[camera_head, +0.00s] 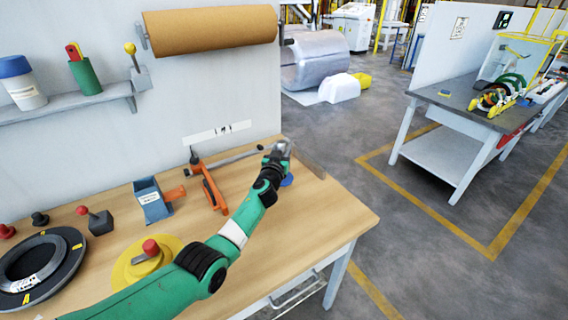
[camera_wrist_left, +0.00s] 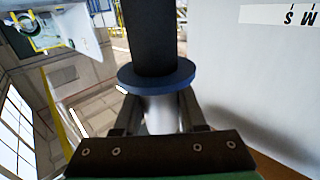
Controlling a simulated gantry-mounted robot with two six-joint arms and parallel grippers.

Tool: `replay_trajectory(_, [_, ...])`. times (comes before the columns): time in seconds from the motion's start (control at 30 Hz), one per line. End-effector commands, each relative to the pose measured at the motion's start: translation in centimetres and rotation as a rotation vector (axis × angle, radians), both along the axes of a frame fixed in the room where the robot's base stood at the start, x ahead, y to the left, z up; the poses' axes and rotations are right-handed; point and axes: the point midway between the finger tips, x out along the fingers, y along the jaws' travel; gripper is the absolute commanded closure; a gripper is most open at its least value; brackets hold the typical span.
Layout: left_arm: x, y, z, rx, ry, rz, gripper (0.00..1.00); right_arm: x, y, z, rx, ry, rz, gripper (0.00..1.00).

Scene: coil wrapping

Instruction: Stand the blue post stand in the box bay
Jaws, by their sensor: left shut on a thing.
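The blue post stand (camera_wrist_left: 157,78) shows in the left wrist view as a blue disc with a dark cylinder beyond it and a silvery part between my fingers. My left gripper (camera_wrist_left: 160,112) is shut on that part. In the head view my left gripper (camera_head: 280,150) is over the back right of the wooden bench. A bit of blue (camera_head: 287,180) shows beside it, mostly hidden by my wrist. I cannot tell whether the stand touches the bench. I cannot make out the box bay. My right gripper is not in view.
A thin grey panel (camera_head: 310,163) stands close right of my gripper. An orange-handled tool (camera_head: 208,187) and a blue box (camera_head: 152,201) lie to the left. A yellow disc (camera_head: 131,270) and a dark ring (camera_head: 72,262) are nearer. The bench's front right is clear.

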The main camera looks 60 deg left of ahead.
Motion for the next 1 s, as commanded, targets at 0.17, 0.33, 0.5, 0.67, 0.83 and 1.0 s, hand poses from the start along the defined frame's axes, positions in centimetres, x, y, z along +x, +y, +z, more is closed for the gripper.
replay_trajectory(0.17, [0.4, 0.1, -0.9, 0.0, 0.0, -0.001, 1.0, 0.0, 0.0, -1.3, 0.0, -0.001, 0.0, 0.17])
replay_trajectory(0.33, [0.4, 0.2, -3.6, 0.0, 0.0, -0.001, 1.0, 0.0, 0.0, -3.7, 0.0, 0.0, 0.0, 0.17])
replay_trajectory(0.5, [0.4, 0.2, -3.3, 0.001, -0.001, -0.001, 1.0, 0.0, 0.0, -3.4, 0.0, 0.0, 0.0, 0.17])
replay_trajectory(0.67, [0.4, 0.2, -3.6, 0.0, 0.0, -0.001, 1.0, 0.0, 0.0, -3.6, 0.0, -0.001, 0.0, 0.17])
replay_trajectory(0.83, [0.3, 0.2, -3.7, 0.0, 0.001, 0.0, 0.46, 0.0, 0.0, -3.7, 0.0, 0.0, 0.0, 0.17])
replay_trajectory(1.0, [0.3, 0.2, -3.7, -0.001, 0.001, 0.0, 0.3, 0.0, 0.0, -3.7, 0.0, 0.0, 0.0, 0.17])
